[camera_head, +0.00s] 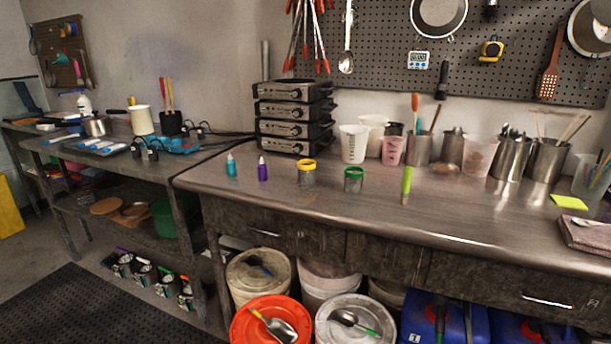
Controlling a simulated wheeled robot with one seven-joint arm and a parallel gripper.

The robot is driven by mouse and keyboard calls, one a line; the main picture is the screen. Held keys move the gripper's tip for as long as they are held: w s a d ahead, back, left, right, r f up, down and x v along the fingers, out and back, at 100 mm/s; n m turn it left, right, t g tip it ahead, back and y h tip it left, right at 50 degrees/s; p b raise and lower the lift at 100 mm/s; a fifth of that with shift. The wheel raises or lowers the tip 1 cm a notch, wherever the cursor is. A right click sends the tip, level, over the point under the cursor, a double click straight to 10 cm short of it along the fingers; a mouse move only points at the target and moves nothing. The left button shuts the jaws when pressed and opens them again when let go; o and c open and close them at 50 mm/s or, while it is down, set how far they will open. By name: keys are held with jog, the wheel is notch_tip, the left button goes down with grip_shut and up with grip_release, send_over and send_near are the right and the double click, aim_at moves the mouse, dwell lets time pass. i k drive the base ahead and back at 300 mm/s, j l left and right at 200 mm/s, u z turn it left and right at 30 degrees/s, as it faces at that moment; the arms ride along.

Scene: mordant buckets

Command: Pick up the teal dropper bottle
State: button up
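The teal dropper bottle (231,166) stands upright on the metal worktop, near its left end. A purple dropper bottle (262,169) stands just to its right, a small gap apart. My gripper is not in view, so I cannot see whether it is open or shut. Nothing covers the teal bottle from this side.
The worktop (300,202) is clear in front of the bottles. To their right stand a yellow-rimmed jar (306,178), a green-rimmed jar (353,183) and an upright green item (406,186). Stacked black units (292,120) stand behind. Lidded buckets (270,322) sit below the counter.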

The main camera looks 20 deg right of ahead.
aim_at(232, 171)
jog(key=i+j+z, duration=0.1)
jog(key=i, duration=0.35)
jog(key=i+j+z, duration=0.1)
jog(key=i, duration=0.4)
jog(key=i+j+z, duration=0.15)
jog(key=i+j, duration=0.15)
jog(key=i, duration=0.15)
jog(key=i+j+z, duration=0.1)
jog(key=i+j, duration=0.15)
jog(key=i, duration=0.2)
